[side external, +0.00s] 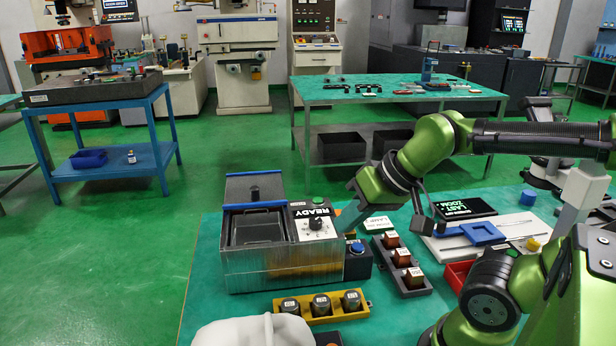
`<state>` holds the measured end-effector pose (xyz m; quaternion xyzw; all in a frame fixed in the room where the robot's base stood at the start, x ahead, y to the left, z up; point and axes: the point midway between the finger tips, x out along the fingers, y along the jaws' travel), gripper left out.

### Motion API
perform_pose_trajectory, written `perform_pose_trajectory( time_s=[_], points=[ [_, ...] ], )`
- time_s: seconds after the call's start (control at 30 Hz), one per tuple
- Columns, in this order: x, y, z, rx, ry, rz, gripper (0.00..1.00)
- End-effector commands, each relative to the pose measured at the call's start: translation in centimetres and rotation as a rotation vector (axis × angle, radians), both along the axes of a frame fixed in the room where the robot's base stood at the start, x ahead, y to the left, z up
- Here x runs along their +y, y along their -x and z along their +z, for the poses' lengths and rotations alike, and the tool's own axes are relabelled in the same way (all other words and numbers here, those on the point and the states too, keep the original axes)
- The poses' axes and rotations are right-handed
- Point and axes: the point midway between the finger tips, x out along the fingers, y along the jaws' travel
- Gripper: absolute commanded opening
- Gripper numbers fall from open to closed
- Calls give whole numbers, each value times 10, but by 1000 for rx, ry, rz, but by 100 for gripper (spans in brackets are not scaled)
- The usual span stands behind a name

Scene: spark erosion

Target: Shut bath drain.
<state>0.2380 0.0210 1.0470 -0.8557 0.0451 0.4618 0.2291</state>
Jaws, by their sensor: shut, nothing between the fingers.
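The bath (250,268) is a grey metal box with a dark basin, standing on the green bench top. Its blue-edged lid (254,188) stands raised at the back. A white panel on its right reads READY and carries a black dial (316,224) and a green button (318,201). I cannot tell which part is the drain control, and no drain opening shows inside the basin.
A dark box with a blue button (357,247) stands right of the bath. A yellow rack (365,311) holds round parts, and a dark rack (427,290) holds copper-coloured blocks. A blue frame (483,233) lies on a pale plate. Bare bench shows left of the bath.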

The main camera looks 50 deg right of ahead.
Motion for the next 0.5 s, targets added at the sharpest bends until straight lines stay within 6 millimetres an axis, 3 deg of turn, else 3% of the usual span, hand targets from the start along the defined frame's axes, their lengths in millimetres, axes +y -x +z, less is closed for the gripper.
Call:
perform_pose_trajectory(
  time_s=[0.03, 0.13, 0.27, 0.33, 0.5],
  points=[
    [7, 2, 5, -22, 0, 30, 5],
    [10, 1, 2, -7, -1, 45, 20],
    [-4, -16, -7, 64, -27, -4, 40],
    [-22, -34, -6, 115, -55, -65, 51],
    [-86, -82, -9, 272, -145, -303, 52]
  ],
)
